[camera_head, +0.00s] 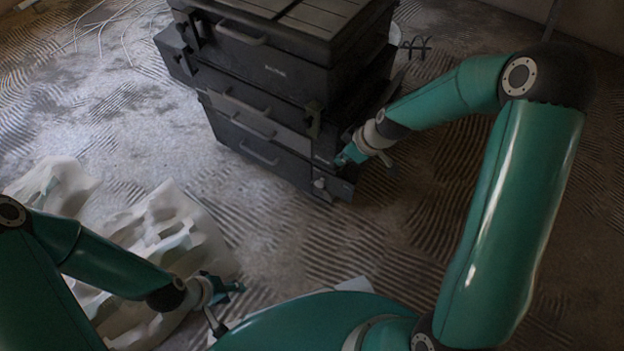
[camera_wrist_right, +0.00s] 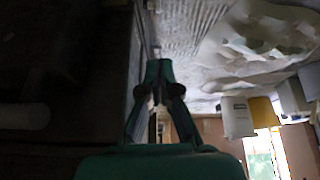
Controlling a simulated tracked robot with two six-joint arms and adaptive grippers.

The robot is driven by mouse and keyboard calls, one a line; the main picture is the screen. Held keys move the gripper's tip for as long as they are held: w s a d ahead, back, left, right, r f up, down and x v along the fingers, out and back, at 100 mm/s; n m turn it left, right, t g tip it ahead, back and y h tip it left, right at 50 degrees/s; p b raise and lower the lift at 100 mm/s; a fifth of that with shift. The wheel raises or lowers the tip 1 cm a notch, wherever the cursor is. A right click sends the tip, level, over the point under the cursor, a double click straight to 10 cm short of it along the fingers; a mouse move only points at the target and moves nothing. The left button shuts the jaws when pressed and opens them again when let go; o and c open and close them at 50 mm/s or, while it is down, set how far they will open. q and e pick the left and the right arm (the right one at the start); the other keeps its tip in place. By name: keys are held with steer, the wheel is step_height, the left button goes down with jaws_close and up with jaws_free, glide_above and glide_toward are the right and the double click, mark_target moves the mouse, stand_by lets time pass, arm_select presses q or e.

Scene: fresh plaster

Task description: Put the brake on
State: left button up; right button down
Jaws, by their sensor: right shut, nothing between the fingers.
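A dark stacked tool chest (camera_head: 262,88) stands upright on the floor at the upper middle of the head view. A small pale part (camera_head: 320,183) shows at its lower right corner; I cannot tell whether it is the brake. My right gripper (camera_head: 346,156) is at the chest's lower right side, just above that part; contact cannot be told. In the right wrist view the right gripper (camera_wrist_right: 159,68) is shut and empty beside a dark surface. My left gripper (camera_head: 232,286) is low at the left, away from the chest; its finger opening is unclear.
Crumpled pale sheeting (camera_head: 165,235) lies on the floor at the left and also shows in the right wrist view (camera_wrist_right: 260,45). A white container (camera_wrist_right: 237,117) and a yellow one (camera_wrist_right: 263,111) stand there too. The ridged floor (camera_head: 345,235) before the chest is mostly clear.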

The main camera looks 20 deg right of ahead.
mark_target(321, 185)
steer(key=b+x, duration=0.4)
steer(key=x, duration=1.4)
steer(key=shift+w+f, duration=0.1)
steer(key=shift+f, duration=0.25)
steer(key=shift+w+a+f, duration=0.2)
steer(key=shift+w+f, duration=0.05)
steer(key=shift+f, duration=0.35)
steer(key=shift+a, duration=0.1)
